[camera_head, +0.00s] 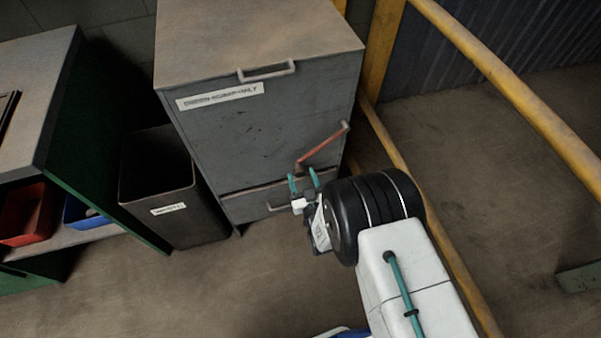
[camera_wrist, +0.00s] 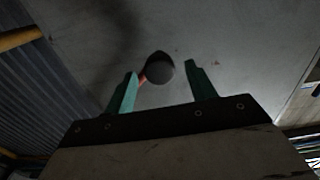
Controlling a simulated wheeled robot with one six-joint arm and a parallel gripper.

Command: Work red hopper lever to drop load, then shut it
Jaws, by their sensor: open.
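The grey metal hopper (camera_head: 272,125) stands at the centre back in the head view, with a label strip and a bar handle on its front. The red lever (camera_head: 322,147) slants across the lower front, its upper right end near the hopper's edge. My gripper (camera_head: 303,181) is open just in front of the lever's lower left end. In the wrist view a dark round knob (camera_wrist: 159,68) with a bit of red behind it shows between the two green fingertips of my gripper (camera_wrist: 158,82). The fingers look apart from the knob on both sides.
A dark open bin (camera_head: 160,190) with a label stands left of the hopper. A green-sided bench (camera_head: 95,130) with a red bin (camera_head: 28,212) and a blue bin (camera_head: 85,211) is farther left. Yellow rails (camera_head: 520,90) run along the right. The floor in front is clear.

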